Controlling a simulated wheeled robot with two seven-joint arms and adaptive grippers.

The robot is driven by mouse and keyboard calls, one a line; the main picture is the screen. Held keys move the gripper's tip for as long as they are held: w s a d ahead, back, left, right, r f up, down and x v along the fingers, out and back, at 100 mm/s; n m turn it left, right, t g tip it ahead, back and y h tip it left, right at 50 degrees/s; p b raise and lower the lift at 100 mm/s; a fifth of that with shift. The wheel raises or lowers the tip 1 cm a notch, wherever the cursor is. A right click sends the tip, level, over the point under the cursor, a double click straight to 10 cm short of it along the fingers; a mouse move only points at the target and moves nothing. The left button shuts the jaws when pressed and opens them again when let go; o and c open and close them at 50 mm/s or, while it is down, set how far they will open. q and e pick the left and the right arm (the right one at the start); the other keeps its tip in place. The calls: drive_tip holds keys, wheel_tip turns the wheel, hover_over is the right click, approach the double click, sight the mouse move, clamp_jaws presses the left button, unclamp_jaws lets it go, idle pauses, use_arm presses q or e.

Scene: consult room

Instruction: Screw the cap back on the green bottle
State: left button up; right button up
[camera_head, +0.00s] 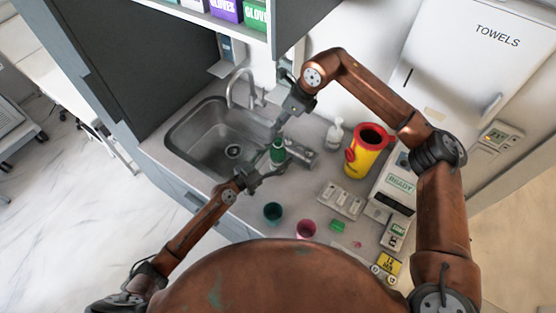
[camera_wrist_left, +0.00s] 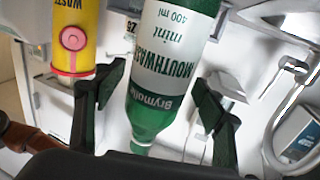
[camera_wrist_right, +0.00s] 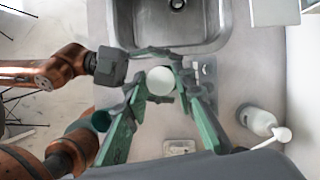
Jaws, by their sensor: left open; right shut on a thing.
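The green mouthwash bottle (camera_head: 277,153) stands upright on the counter beside the sink. In the left wrist view, which shows it upside down, the bottle (camera_wrist_left: 172,60) is between the two spread fingers of my left gripper (camera_wrist_left: 157,80). My left gripper (camera_head: 264,174) is open around it in the head view. My right gripper (camera_head: 278,130) is directly above the bottle, pointing down. In the right wrist view, my right gripper (camera_wrist_right: 160,78) is shut on the round white cap (camera_wrist_right: 160,82). The cap hides the bottle's mouth there, so I cannot tell whether they touch.
The sink (camera_head: 210,135) with its tap (camera_head: 240,88) is left of the bottle. A white pump bottle (camera_head: 335,133) and a yellow waste bin (camera_head: 366,152) stand to the right. A teal cup (camera_head: 272,212) and pink cup (camera_head: 306,229) stand nearer me.

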use_arm(q)
drive_tip(key=shift+s+r, duration=0.15)
drive_tip(key=shift+s, duration=0.1)
drive_tip(key=shift+w, duration=0.15)
drive_tip(key=c, duration=0.5)
clamp_jaws()
